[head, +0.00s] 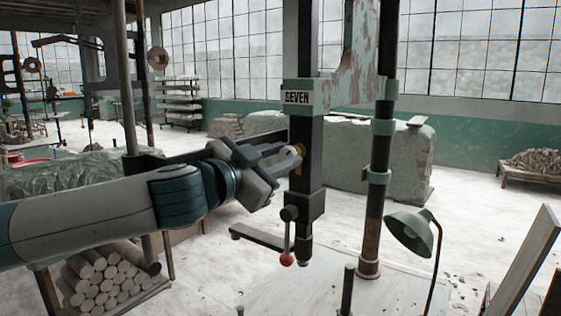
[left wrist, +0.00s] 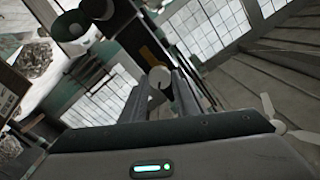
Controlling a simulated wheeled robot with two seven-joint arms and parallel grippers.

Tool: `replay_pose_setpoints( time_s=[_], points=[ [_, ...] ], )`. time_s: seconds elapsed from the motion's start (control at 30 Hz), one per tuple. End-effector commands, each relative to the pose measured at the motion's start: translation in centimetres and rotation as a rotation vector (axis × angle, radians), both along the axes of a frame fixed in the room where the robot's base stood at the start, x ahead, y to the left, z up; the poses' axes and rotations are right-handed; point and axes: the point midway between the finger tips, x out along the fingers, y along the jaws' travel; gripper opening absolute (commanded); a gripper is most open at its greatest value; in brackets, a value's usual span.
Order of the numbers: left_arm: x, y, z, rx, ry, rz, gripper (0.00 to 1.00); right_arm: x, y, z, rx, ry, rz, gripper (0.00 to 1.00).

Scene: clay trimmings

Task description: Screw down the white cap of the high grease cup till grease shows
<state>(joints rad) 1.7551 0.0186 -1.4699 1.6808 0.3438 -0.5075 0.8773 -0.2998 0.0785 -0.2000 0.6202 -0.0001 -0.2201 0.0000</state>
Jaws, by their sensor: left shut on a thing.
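The white cap (head: 290,152) of the high grease cup sits at the left side of the machine's dark upright column (head: 305,185), below the "SEVEN" plate (head: 297,97). A bit of yellowish metal (head: 301,151) shows beside the cap at the column. My left gripper (head: 284,156) reaches in from the left and is shut on the cap. In the left wrist view the white cap (left wrist: 159,77) shows between the two fingers (left wrist: 175,95). I cannot make out any grease at the cup. My right gripper is in neither view.
A crank handle with a red knob (head: 286,259) hangs below the gripper on the column. A green lamp (head: 411,230) stands at the right by a round post (head: 377,190). Covered blocks (head: 390,165) lie behind. Stacked round logs (head: 105,280) sit lower left.

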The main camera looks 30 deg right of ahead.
Motion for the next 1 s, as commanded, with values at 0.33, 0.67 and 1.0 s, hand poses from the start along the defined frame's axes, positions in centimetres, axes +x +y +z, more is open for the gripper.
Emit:
replay_pose_setpoints(
  time_s=[0.33, 0.67, 1.0],
  points=[
    [-0.1, 0.0, -0.1, 0.126, -0.306, 0.001, 0.05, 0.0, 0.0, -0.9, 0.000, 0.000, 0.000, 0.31],
    [-0.1, 0.0, -0.2, 0.246, -0.596, 0.001, 0.05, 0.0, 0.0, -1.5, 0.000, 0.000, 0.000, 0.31],
    [-0.2, -0.1, -0.3, 0.367, -0.889, -0.001, 0.05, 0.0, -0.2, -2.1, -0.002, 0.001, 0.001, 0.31]
  ],
)
